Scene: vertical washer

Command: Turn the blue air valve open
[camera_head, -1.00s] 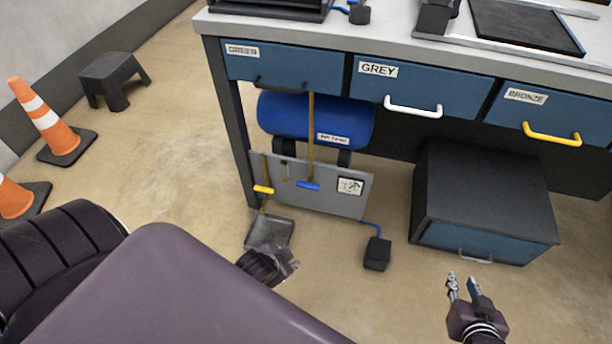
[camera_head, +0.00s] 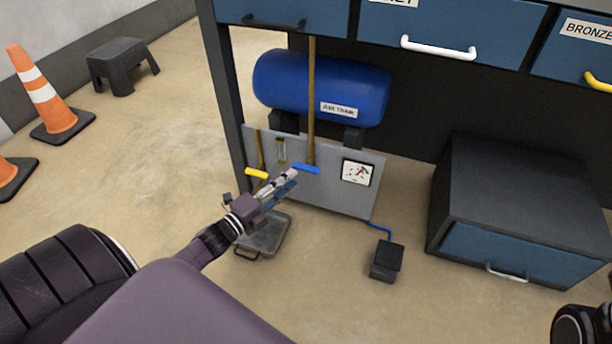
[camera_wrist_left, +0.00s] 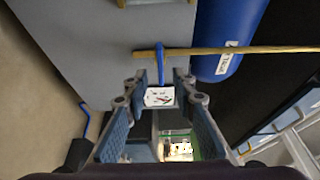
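The blue air valve (camera_head: 307,168) is a short bar handle at the lower end of a brown vertical pipe, on the grey panel (camera_head: 335,190) under the bench. In the left wrist view the blue handle (camera_wrist_left: 160,62) lies just beyond and between the fingertips. My left gripper (camera_head: 287,181) is open and empty, close to the handle's lower left in the head view; contact cannot be made out. The open fingers (camera_wrist_left: 158,84) also show in the left wrist view. Of my right arm only a dark part shows at the bottom right corner; its fingers are hidden.
A yellow handle (camera_head: 257,173) sits left of the blue one. A gauge (camera_head: 357,173) is right of it. The blue tank (camera_head: 325,85) is above. A black pedal (camera_head: 386,260) and grey tray (camera_head: 264,236) lie on the floor. A cabinet (camera_head: 510,205) stands right.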

